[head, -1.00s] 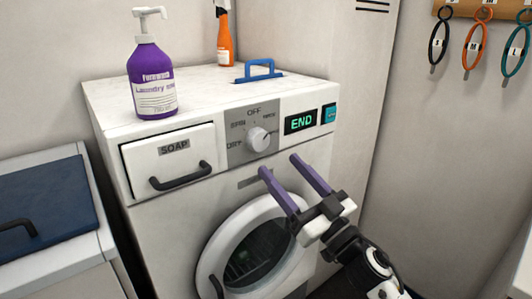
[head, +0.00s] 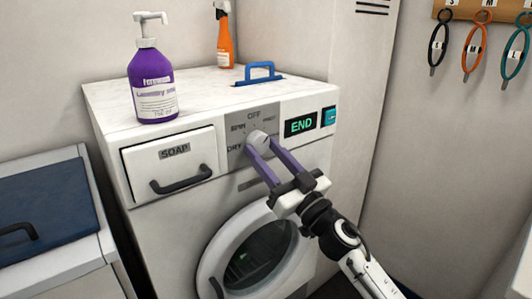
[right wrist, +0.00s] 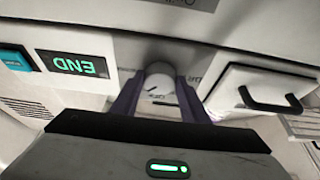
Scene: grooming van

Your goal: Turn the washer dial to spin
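The washer dial (head: 259,137) is a white round knob on a grey panel with OFF above it, SPIN at its upper left and DRY at its left. I cannot tell which label it points at. The washer (head: 160,236) is white, with a display (head: 300,124) reading END. My right gripper (head: 262,143) is open, its two purple fingers reaching up to either side of the dial. In the right wrist view the dial (right wrist: 160,80) sits between the fingertips, with little gap; firm contact does not show. My left gripper is out of view.
A soap drawer (head: 170,163) with a dark handle is left of the dial. The round door (head: 212,262) is below.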

